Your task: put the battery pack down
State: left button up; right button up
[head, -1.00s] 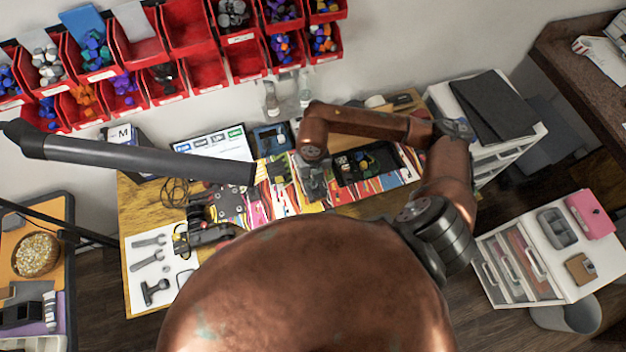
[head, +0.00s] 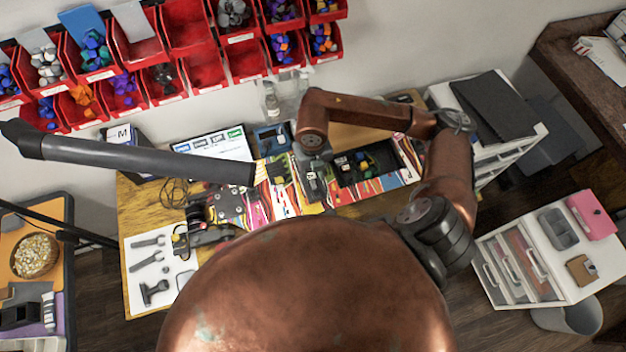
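My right gripper (head: 314,172) points down over the middle of the colourful mat (head: 285,200), just left of a black tray (head: 345,179). A small dark and grey item (head: 315,187) shows right below its fingers. It may be the battery pack, but it is too small to be sure. I cannot tell whether the fingers touch it or whether they are open. My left gripper (head: 190,238) seems to be the dark shape low on the left side of the table, partly hidden by my copper body. Its finger state is unclear.
The black tray holds small green and yellow parts. A small green item (head: 278,171) and a blue device (head: 272,139) lie left of my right gripper. A dark lamp arm (head: 140,158) crosses over the table's left. A white sheet with tools (head: 140,262) lies front left.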

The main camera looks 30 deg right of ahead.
aim_at(313, 184)
notch_tip(313, 184, up, 7)
jog(key=shift+r+b, duration=0.15)
jog(key=shift+b, duration=0.15)
jog(key=shift+c, duration=0.6)
dwell(0.4)
